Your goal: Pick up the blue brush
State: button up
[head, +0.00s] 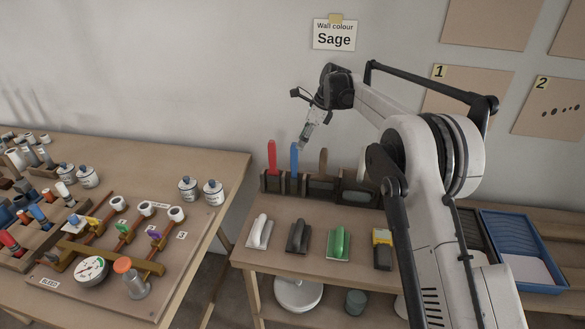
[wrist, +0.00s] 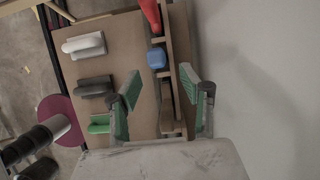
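The blue brush (head: 294,157) stands upright in a dark rack (head: 318,186) at the back of the bench, between a red-handled one and a brown-handled one. Only its handle shows; its lower end is hidden in the rack. In the wrist view the end of its blue handle (wrist: 156,58) appears just beyond my fingertips. My gripper (head: 304,142) is above and slightly right of the blue handle in the head view. In the wrist view my gripper (wrist: 160,80) has its two green-padded fingers spread, with nothing held between them.
The red handle (head: 272,156) and brown handle (head: 323,162) stand close on either side. White (head: 259,231), black (head: 298,236) and green (head: 339,242) trowels lie in front. A wall (head: 200,80) rises behind the rack. A blue tray (head: 555,284) is at the right.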

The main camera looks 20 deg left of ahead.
send_over(294, 175)
jog(key=w, duration=0.1)
jog(key=shift+a+f, duration=0.15)
jog(key=shift+f, duration=3.65)
grip_shut()
